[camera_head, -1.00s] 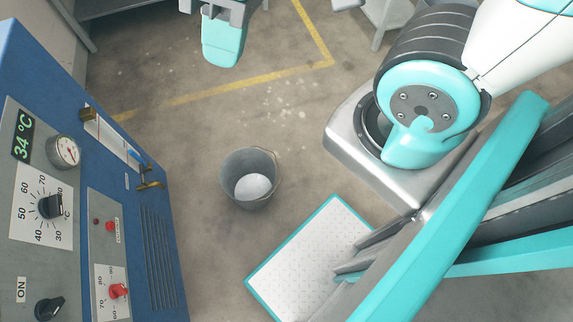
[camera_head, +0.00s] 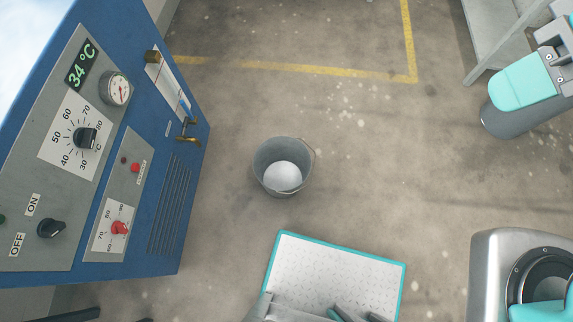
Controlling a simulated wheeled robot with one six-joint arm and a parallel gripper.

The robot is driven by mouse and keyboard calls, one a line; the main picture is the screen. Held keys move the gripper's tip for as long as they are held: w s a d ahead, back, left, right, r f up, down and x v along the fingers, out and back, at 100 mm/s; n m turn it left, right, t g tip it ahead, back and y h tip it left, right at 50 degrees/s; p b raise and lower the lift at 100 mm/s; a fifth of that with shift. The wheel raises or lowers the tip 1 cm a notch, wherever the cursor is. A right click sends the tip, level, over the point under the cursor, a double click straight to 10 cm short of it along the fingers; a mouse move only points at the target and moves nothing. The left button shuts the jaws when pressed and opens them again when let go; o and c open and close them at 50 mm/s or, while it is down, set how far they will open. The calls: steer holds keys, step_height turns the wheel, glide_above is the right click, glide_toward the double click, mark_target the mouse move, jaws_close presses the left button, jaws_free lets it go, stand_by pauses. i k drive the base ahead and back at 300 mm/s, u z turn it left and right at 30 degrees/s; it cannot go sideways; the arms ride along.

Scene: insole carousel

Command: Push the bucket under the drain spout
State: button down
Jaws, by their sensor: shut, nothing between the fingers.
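A grey metal bucket (camera_head: 262,172) stands upright on the concrete floor near the middle of the view, with something whitish and rounded showing inside it. The drain spout looks to be the brass tap (camera_head: 188,130) on the side of the blue machine (camera_head: 190,200), left of and a little above the bucket in the picture. The bucket stands apart from the machine, with bare floor between them. A teal and grey part of my arm shows at the upper right, well away from the bucket.
A yellow floor line (camera_head: 300,68) runs behind the bucket. A grey metal stand (camera_head: 490,50) is at the upper right. A white, teal-edged panel (camera_head: 335,270), perhaps part of my base, lies below the bucket. The floor right of the bucket is clear.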

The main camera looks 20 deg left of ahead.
mark_target(282, 164)
steer(key=k, duration=0.5)
steer(key=u, duration=0.85)
steer(key=k, duration=1.25)
steer(key=u, duration=0.75)
steer(key=i, duration=1.65)
steer(key=z, duration=0.75)
